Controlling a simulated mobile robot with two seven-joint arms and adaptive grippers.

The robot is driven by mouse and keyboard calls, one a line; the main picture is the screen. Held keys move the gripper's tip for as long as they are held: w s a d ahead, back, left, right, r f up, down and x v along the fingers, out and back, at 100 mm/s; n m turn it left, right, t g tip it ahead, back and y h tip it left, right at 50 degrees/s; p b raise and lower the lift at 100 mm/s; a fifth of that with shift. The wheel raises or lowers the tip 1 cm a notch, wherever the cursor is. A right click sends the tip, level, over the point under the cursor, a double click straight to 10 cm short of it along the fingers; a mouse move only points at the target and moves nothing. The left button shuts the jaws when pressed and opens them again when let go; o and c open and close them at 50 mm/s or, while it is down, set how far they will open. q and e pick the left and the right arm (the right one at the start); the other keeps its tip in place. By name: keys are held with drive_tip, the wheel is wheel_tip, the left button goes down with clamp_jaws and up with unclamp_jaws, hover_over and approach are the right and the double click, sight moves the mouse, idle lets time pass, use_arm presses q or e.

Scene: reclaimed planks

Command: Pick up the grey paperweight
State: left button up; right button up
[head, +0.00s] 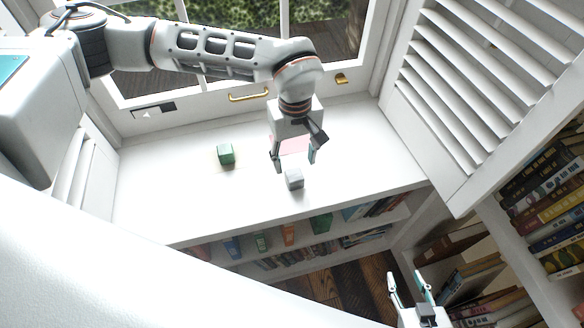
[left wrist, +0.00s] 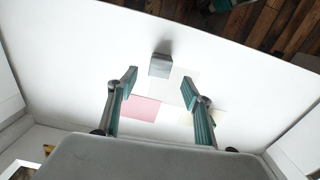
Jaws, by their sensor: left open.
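The grey paperweight (head: 294,179) is a small block on the white window-seat top, near its front edge. In the left wrist view the paperweight (left wrist: 160,65) sits just beyond the fingertips, nearly centred between them. My left gripper (head: 294,162) is open above the surface, with nothing between its fingers. In the left wrist view its two teal-padded fingers (left wrist: 161,85) are spread wide and apart from the paperweight. My right gripper (head: 407,278) is low at the bottom right, its fingers apart and empty, away from the seat.
A green block (head: 226,154) stands on the seat to the left. Flat pink (left wrist: 142,108) and pale (left wrist: 178,84) sheets lie near the paperweight. A window with a brass handle (head: 250,95) is behind, a louvred shutter (head: 480,85) at right, bookshelves below.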

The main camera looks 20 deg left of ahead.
sight(295, 175)
use_arm(q)
drive_tip(key=shift+w+a+f, duration=0.15)
drive_tip(key=shift+a+f, duration=0.1)
wheel_tip(295, 175, down, 2)
drive_tip(key=shift+d+f, duration=0.15)
drive_tip(key=shift+f, duration=0.1)
drive_tip(key=shift+d+f, duration=0.1)
drive_tip(key=shift+f, duration=2.25)
drive_tip(key=c, duration=1.4)
